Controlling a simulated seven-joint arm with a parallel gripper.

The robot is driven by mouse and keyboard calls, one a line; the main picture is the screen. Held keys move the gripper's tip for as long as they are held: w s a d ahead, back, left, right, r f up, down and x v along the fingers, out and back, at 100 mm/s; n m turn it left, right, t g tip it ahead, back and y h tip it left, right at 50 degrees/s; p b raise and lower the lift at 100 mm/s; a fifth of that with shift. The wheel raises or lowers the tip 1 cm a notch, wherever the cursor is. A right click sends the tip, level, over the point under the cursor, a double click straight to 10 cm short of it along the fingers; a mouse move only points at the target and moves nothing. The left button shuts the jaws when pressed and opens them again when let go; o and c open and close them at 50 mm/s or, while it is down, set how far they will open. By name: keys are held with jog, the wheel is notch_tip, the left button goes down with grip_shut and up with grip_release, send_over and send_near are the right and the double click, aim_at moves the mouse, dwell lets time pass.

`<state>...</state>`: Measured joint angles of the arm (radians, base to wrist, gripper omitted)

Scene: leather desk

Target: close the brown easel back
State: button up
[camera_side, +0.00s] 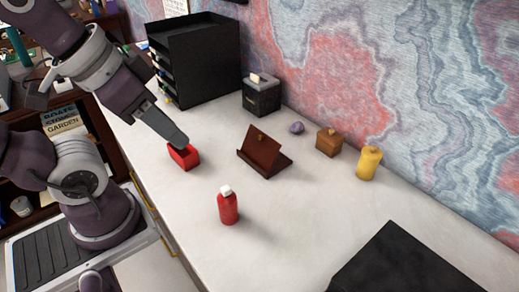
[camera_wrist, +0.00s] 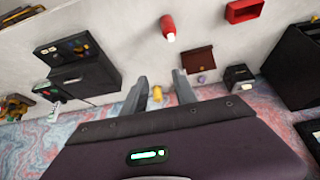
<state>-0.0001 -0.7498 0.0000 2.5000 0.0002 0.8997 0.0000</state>
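The brown easel (camera_side: 259,153) stands on the white desk, near the middle of the side view. Its reddish-brown panel leans up from a base with a low front lip, and a small tan knob shows near its top edge. A second panel slants down behind it on the right, with a gap between the two. The easel also shows in the wrist view (camera_wrist: 198,61), right of the fingers. My gripper (camera_side: 183,143) is above the red open box, left of the easel and apart from it. In the wrist view its two fingers (camera_wrist: 160,77) are spread, with nothing held.
The red box (camera_side: 185,159) is left of the easel, and a red bottle (camera_side: 228,208) stands in front. A black cube box (camera_side: 262,97), purple lump (camera_side: 296,128), wooden box (camera_side: 329,143) and yellow bottle (camera_side: 368,164) line the wall side. A black organizer (camera_side: 205,60) stands behind.

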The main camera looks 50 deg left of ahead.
jog(key=shift+n+y, duration=0.4)
jog(key=shift+y, duration=0.4)
jog(key=w+a, duration=0.2)
jog(key=w+a+f, duration=0.1)
jog(key=w, duration=0.1)
jog(key=shift+w+a, duration=0.3)
jog(key=shift+a, duration=0.05)
grip_shut()
jog(key=w+a+f+y, duration=0.2)
jog(key=w+a+f, duration=0.3)
jog(key=w+a, duration=0.4)
jog(key=t+h, duration=0.2)
jog(key=h, duration=0.1)
send_near(259, 136)
jog(key=shift+t, duration=0.3)
jog(key=shift+s+f+x, duration=0.15)
jog(key=shift+x, duration=1.5)
jog(key=shift+s+f+x, duration=0.1)
jog(key=shift+s+x, duration=0.05)
jog(key=shift+x, duration=1.45)
jog(key=shift+w, duration=0.15)
